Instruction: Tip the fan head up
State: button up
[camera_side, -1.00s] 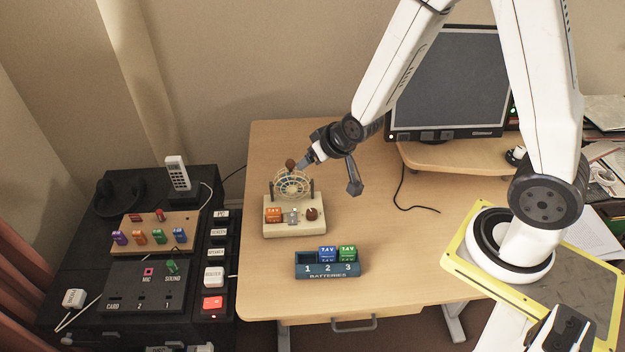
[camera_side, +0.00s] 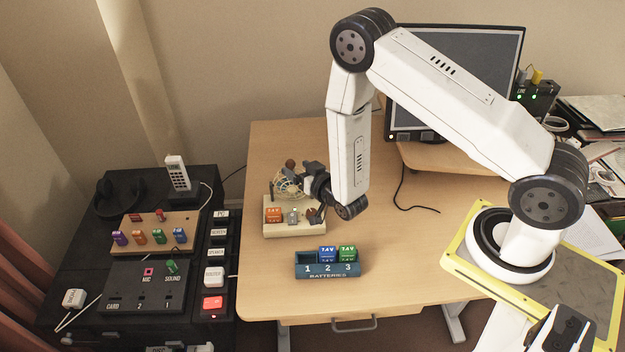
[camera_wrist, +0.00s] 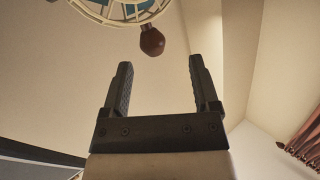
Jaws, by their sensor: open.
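The small fan has a round wire-caged head (camera_side: 285,186) with a brown knob (camera_side: 290,163) on its rim. It stands on a cream base (camera_side: 292,230) holding an orange battery block (camera_side: 273,215). My gripper (camera_side: 303,178) is at the right of the fan head and hides part of it and its right support. In the wrist view, the open, empty fingers (camera_wrist: 158,75) point up the picture. The brown knob (camera_wrist: 152,41) hangs just beyond the fingertips, near the middle, below the cage rim (camera_wrist: 115,18). The knob is not between the fingers.
A blue battery holder (camera_side: 327,271) with a blue and a green block stands in front of the fan. The monitor (camera_side: 460,80) stands behind my arm. A black cabinet with a wooden peg board (camera_side: 150,232) is at the left.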

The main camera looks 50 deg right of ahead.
jog(key=shift+s+f+t+h, duration=0.3)
jog(key=shift+s+f+t, duration=0.45)
jog(key=shift+s+t, duration=0.05)
jog(key=shift+w+d, duration=0.1)
jog(key=shift+w, duration=0.05)
jog(key=shift+w+d, duration=0.25)
jog(key=shift+w, duration=1)
jog(key=shift+w+d, duration=0.2)
jog(key=shift+w, duration=1)
jog(key=shift+w+d, duration=0.25)
jog(key=shift+w, duration=1)
grip_shut()
